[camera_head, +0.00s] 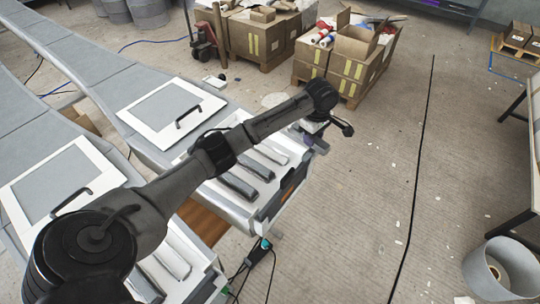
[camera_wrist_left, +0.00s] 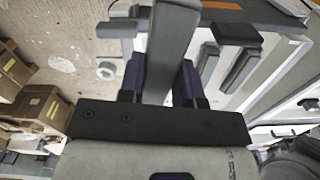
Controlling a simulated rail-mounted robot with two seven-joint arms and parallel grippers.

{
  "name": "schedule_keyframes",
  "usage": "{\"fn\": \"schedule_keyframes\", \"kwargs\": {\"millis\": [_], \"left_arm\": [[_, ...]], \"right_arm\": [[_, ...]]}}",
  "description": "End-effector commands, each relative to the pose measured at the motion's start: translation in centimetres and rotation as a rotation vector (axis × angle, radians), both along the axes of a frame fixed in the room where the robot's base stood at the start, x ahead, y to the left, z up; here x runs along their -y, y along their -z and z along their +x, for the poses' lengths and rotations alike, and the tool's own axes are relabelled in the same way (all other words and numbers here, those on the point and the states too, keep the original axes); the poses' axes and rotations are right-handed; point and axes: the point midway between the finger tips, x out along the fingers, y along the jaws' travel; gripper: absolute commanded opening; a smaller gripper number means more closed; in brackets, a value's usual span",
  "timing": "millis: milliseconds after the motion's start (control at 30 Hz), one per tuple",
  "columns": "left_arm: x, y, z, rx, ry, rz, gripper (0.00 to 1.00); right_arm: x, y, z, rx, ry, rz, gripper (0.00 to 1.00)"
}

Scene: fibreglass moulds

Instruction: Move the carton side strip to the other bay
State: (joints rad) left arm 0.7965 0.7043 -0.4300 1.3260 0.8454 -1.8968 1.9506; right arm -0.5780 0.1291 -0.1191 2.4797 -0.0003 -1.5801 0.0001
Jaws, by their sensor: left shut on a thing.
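My left gripper (camera_head: 316,140) is out past the carton-side end of the far bay (camera_head: 222,200). In the left wrist view its purple fingers (camera_wrist_left: 160,82) are shut on a long grey strip (camera_wrist_left: 172,45), which stretches away from the jaws over the bay edge. In the head view the gripper and arm hide most of this strip. Other strips, dark (camera_head: 237,187) and lighter (camera_head: 270,153), lie side by side in the far bay. The near bay (camera_head: 205,285) also holds grey strips (camera_head: 170,262), partly behind my arm. My right gripper is not in view.
Cartons on pallets (camera_head: 352,70) stand beyond the gripper. White framed lids with black handles (camera_head: 170,108) lie behind the bays. A grey bin (camera_head: 500,268) stands at the lower right. The floor right of the bays is mostly clear.

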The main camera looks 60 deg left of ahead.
Motion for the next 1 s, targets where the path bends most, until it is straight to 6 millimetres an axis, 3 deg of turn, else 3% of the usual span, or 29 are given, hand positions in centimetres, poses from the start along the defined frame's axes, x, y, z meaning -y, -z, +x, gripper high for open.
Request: {"fn": "schedule_keyframes", "kwargs": {"millis": [233,700,1000], "left_arm": [[-3.4,2.8,-1.4,0.000,-0.161,0.000,0.06],[-10.7,8.2,-6.3,0.001,-0.170,0.003,0.06],[-12.5,9.4,-7.5,0.002,-0.168,0.000,0.06]], "right_arm": [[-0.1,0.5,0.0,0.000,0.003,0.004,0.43],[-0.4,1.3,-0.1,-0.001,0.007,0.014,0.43],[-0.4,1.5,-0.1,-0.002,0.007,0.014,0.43]]}}
